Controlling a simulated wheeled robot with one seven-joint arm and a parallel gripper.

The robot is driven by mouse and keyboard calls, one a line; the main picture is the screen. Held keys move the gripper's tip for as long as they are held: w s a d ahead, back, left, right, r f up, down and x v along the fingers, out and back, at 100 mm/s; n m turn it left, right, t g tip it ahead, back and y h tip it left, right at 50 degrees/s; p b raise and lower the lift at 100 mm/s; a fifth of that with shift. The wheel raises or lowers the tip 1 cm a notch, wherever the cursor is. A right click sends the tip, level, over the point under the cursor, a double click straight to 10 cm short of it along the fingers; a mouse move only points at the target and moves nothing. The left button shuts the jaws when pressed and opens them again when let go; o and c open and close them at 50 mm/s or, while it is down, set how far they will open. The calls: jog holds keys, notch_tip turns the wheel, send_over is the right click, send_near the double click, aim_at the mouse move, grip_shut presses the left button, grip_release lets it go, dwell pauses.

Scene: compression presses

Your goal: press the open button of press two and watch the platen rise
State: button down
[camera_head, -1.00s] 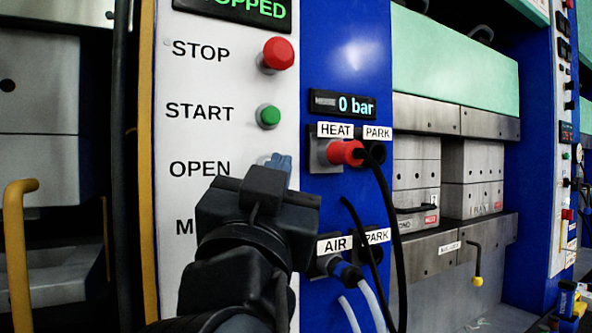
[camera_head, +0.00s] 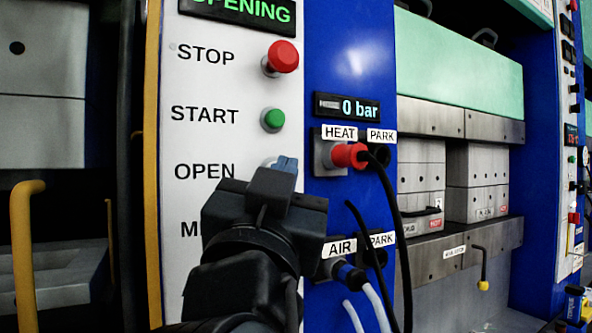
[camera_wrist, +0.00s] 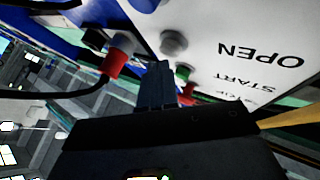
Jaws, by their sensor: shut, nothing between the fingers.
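A white control panel (camera_head: 215,95) carries the labels STOP, START and OPEN from top to bottom. The display (camera_head: 240,14) above them reads OPENING in green. No press number is readable. I cannot tell which platen belongs to this panel.
The red stop button (camera_head: 283,56) and green start button (camera_head: 273,119) sit above my gripper. A red heat plug (camera_head: 348,155) with a black cable and an air plug (camera_head: 350,274) are to its right. A yellow handle (camera_head: 22,255) stands left. The right press has steel mould blocks (camera_head: 475,180).

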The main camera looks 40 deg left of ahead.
jog(key=shift+s+d, duration=0.2)
jog(key=shift+d, duration=0.2)
jog(key=d, duration=0.1)
jog(key=s+d, duration=0.1)
jog(key=d, duration=0.1)
jog(key=s+d+p, duration=0.1)
jog(key=shift+d, duration=0.35)
jog(key=shift+w+f, duration=0.1)
dwell(0.7)
